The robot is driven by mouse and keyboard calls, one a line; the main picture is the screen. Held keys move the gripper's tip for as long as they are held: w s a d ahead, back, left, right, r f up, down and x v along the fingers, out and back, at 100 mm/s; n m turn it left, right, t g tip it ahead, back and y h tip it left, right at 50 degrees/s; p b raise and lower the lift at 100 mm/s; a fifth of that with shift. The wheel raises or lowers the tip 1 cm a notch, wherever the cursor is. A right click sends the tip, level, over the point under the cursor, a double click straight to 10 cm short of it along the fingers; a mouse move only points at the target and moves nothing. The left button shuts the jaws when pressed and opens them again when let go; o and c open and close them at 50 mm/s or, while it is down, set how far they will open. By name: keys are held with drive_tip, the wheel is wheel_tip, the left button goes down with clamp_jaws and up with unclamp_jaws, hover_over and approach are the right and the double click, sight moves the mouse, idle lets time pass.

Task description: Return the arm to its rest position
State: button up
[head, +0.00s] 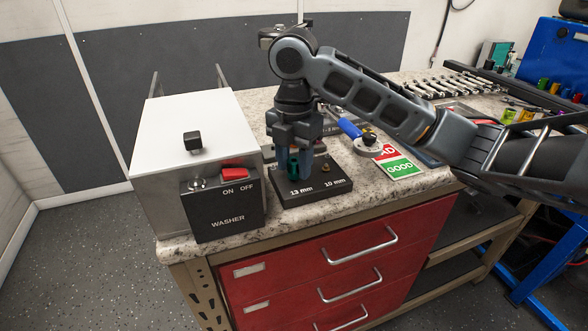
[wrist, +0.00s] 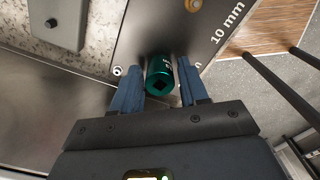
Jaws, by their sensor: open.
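My gripper (head: 294,172) points straight down over the black socket holder (head: 318,186) on the bench. The holder is marked 13 mm and 10 mm. A green socket (head: 293,158) stands at the holder's 13 mm side. In the wrist view the green socket (wrist: 160,76) sits between the two blue fingers of my gripper (wrist: 160,88). The jaws are open, one finger on each side of it. Whether a finger touches the socket I cannot tell. My arm reaches in from the right, bent at a raised joint above the holder.
A white washer box (head: 190,125) with a black switch panel (head: 222,212) stands close on the left. The round gauge with a blue handle (head: 368,143) and the red and green GOOD card (head: 398,166) lie right. Several wrenches (head: 450,86) lie behind. Red drawers (head: 330,265) are below.

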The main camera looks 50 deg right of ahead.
drive_tip(key=shift+n, duration=0.4)
drive_tip(key=shift+c, duration=0.2)
